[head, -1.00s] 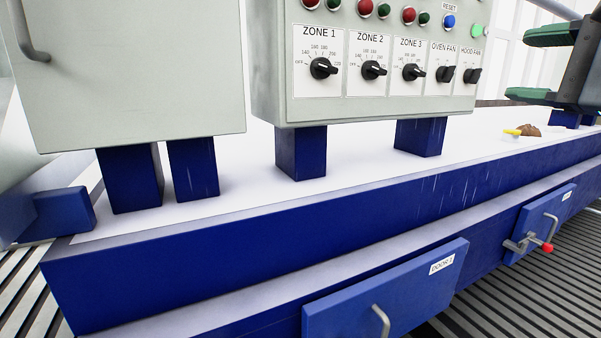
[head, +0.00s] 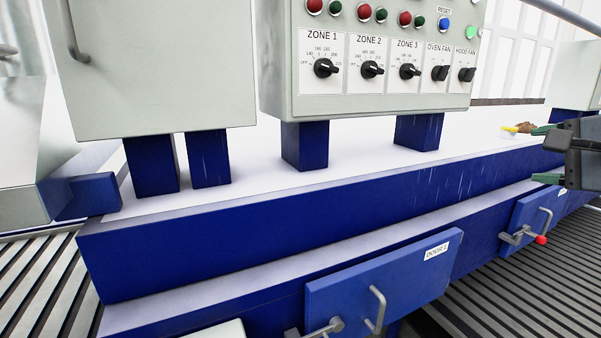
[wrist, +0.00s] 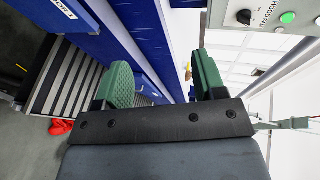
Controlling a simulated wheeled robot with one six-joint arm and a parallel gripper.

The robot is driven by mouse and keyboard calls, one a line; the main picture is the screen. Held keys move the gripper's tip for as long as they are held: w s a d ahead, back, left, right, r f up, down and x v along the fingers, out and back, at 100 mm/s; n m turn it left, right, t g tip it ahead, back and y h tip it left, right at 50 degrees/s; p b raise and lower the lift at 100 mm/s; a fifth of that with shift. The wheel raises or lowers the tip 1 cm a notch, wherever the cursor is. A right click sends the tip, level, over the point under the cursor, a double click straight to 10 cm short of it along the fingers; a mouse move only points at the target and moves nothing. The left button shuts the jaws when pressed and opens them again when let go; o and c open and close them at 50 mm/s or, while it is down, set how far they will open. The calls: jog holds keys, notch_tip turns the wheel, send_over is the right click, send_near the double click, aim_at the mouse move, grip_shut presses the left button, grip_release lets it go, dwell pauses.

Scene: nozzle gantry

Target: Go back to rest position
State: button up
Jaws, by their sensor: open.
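My gripper (head: 545,155) is at the right edge of the head view, in front of the blue machine's right part. Part of it is cut off by the frame edge. In the wrist view its two green-padded fingers (wrist: 160,85) stand wide apart with nothing between them. The picture there is turned on its side. The control panel (head: 385,100) with zone knobs and fan switches stands left of my gripper in the head view.
The blue machine (head: 250,235) has a white top. Below are a door (head: 385,275) with a handle and a second door with a red-tipped latch (head: 525,236). A small brown item with a yellow part (head: 519,128) lies on the top near my gripper. The slatted floor (head: 505,290) is clear at the lower right.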

jog(key=a+f+n+g+h, duration=0.1)
jog(key=a+f+n+g, duration=0.25)
jog(key=f, duration=0.85)
jog(key=a+f+n+g, duration=0.3)
jog(key=f+g, duration=0.1)
jog(key=f, duration=0.7)
jog(key=s+a+f+n+g, duration=0.1)
jog(key=s+a+f+n, duration=0.2)
jog(key=a+f+n, duration=0.2)
jog(key=s+a+f+n+g, duration=0.2)
jog(key=a+f+n, duration=0.3)
jog(key=a+f, duration=0.4)
jog(key=shift+s+a+f+h, duration=0.3)
jog(key=shift+s+a, duration=0.3)
jog(key=shift+s, duration=0.2)
jog(key=shift+a+r, duration=0.1)
jog(key=shift+a, duration=0.2)
jog(key=shift+c, duration=0.3)
